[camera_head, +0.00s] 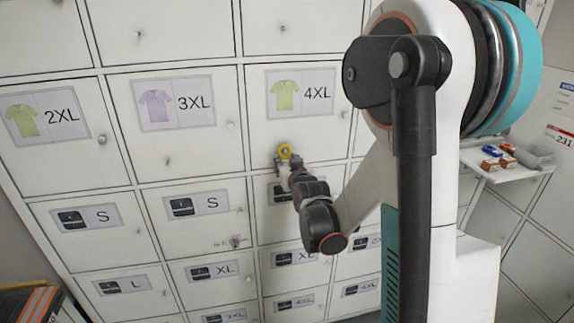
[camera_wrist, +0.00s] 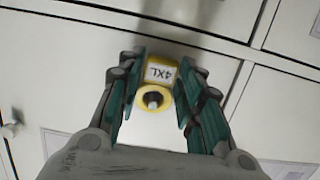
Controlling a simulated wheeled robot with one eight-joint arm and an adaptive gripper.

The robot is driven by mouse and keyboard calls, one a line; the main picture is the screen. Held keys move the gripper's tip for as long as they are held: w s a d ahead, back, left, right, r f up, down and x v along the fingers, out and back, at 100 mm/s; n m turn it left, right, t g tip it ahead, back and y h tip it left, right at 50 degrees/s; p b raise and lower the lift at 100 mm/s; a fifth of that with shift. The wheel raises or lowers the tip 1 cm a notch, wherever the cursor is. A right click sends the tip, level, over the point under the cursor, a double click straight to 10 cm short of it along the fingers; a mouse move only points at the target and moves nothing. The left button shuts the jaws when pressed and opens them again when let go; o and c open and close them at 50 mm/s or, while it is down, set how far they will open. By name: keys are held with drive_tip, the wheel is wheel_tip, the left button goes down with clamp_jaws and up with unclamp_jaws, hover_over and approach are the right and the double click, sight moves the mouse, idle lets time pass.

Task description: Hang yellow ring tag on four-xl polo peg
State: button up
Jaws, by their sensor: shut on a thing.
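The yellow ring tag (camera_head: 284,151) is at the lower part of the white locker door (camera_head: 262,128) with the green polo picture and the label 4XL. In the wrist view its plate (camera_wrist: 160,70) reads 4XL upside down, and its round ring (camera_wrist: 141,99) faces me. A pale peg end (camera_wrist: 152,100) shows inside the ring's dark hole; I cannot tell how far it goes through. My gripper (camera_head: 289,160) is shut on the tag, with one green-padded finger on each side of the plate, as the wrist view also shows (camera_wrist: 160,58).
Neighbouring doors carry 2XL (camera_head: 45,115) and 3XL (camera_head: 175,102) polo labels and small pegs, such as the 3XL peg (camera_head: 168,162). Lower doors have dark garment labels. A shelf (camera_head: 505,173) at the right holds red and blue items and a grey tray.

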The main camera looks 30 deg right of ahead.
drive_tip(key=o, duration=0.9)
drive_tip(key=shift+c, duration=0.2)
